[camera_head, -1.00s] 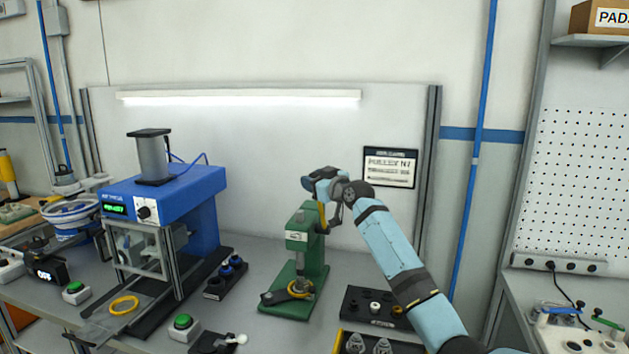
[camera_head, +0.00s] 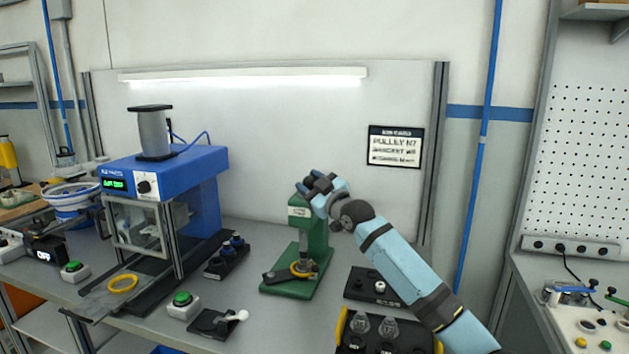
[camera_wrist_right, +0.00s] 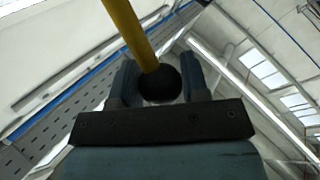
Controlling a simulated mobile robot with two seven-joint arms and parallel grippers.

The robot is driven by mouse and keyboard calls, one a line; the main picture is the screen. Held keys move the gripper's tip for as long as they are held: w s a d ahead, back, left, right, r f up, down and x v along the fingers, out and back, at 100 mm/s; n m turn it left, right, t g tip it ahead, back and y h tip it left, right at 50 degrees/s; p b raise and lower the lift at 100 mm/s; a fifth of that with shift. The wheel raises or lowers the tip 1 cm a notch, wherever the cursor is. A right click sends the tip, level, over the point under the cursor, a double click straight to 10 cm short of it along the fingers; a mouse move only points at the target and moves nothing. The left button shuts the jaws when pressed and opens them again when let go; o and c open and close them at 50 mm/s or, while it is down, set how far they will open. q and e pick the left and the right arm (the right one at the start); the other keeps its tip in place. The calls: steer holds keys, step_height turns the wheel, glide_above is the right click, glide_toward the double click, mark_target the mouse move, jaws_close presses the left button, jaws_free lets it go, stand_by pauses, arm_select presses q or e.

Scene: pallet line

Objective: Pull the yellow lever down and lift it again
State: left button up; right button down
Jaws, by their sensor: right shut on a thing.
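The green hand press (camera_head: 318,240) stands on the bench, with a yellow ring and dark part at its base. My right gripper (camera_head: 316,186) is at the top of the press and covers the lever there in the head view. In the right wrist view, the yellow lever (camera_wrist_right: 132,35) ends in a black ball knob (camera_wrist_right: 160,86). The knob sits between the two fingers of my right gripper (camera_wrist_right: 158,80), which is shut on it. My left gripper is not in view.
A blue press machine (camera_head: 190,170) stands to the left, with a green button box (camera_head: 183,305) before it. A dark tray with small parts (camera_head: 378,287) and a yellow-edged bin (camera_head: 343,325) lie right of the green press, below my right arm. A white panel stands behind.

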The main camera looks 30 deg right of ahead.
arm_select(q)
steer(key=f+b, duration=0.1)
steer(key=b, duration=0.1)
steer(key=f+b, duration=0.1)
steer(key=b, duration=0.1)
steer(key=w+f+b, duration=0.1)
steer(key=b, duration=0.1)
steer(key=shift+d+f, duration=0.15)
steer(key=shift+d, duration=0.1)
arm_select(e)
steer(key=s+a+f+n+y, duration=0.1)
steer(key=f+n, duration=0.2)
steer(key=f, duration=0.2)
steer(key=s+a+f+n+t+y, duration=0.1)
steer(key=a+f+n+y, duration=0.1)
steer(key=f, duration=0.3)
steer(key=shift+s+a+n, duration=0.25)
steer(key=shift+s+n, duration=0.15)
steer(key=shift+n, duration=0.3)
steer(key=shift+f, duration=0.15)
steer(key=c, duration=0.7)
jaws_free()
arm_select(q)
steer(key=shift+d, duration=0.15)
arm_select(e)
steer(key=shift+o, duration=0.3)
steer(key=shift+d+t+y, duration=0.1)
steer(key=shift+t+y, duration=0.2)
